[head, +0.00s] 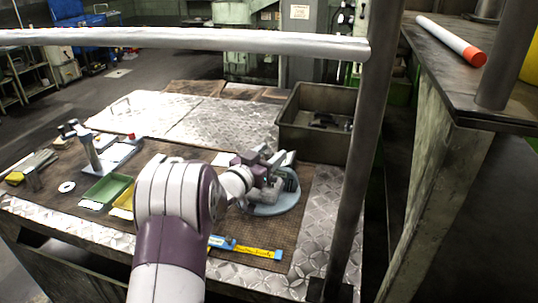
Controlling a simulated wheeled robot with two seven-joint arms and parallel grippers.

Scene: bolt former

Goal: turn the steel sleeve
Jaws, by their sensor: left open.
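My left arm reaches up from the bottom of the head view. Its left gripper (273,175) is open, low over a round pale blue dish (272,209) on the workbench. Grey and greenish parts show close around the fingers above the dish. I cannot tell which of them is the steel sleeve, or whether a finger touches it. The gripper and wrist hide part of the dish and what lies in it. My right gripper is not in view.
A dark grey crate (317,142) stands just behind the dish. A green tray (106,189), a yellow tray (125,200) and a stand (90,155) are to the left. A blue and yellow strip (247,247) lies in front. A dark post (366,130) rises at the right.

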